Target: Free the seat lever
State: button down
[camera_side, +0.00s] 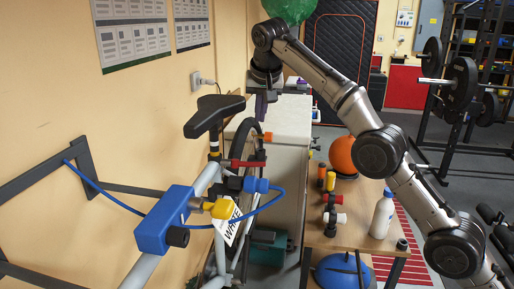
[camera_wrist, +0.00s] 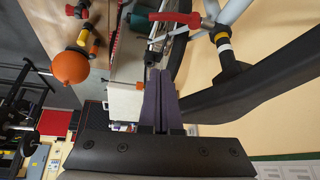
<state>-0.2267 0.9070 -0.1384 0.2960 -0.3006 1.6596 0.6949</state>
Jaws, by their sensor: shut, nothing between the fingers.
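The seat lever (camera_side: 246,164) is a red bar reaching right from the seat post, below the black saddle (camera_side: 212,116) in the side view. In the wrist view the red lever (camera_wrist: 176,18) is at the top, beside the post. My gripper (camera_side: 262,112) is above and right of the lever, pointing down, in the side view. In the wrist view its dark purple fingers (camera_wrist: 160,76) are together and empty, apart from the lever. A blue box (camera_side: 165,222), yellow knob (camera_side: 222,208) and blue cap (camera_side: 257,185) sit below the lever.
A blue cable (camera_side: 268,203) loops around the blue parts. The bike wheel (camera_side: 249,133) stands behind the lever. The wooden table (camera_side: 353,213) at right holds an orange ball (camera_side: 343,156), fittings (camera_side: 332,210) and a white bottle (camera_side: 382,214). A wall lies left.

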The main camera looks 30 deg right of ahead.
send_over(250, 164)
jog(key=w+d, duration=0.2)
jog(key=d, duration=0.2)
notch_tip(250, 164, down, 9)
jog(key=shift+s+a+f, duration=0.45)
jog(key=shift+s+f, duration=0.05)
jog(key=shift+f, duration=0.15)
jog(key=shift+s+a+f, duration=0.45)
jog(key=shift+s+f, duration=0.05)
jog(key=shift+f, duration=0.15)
jog(key=shift+a, duration=0.1)
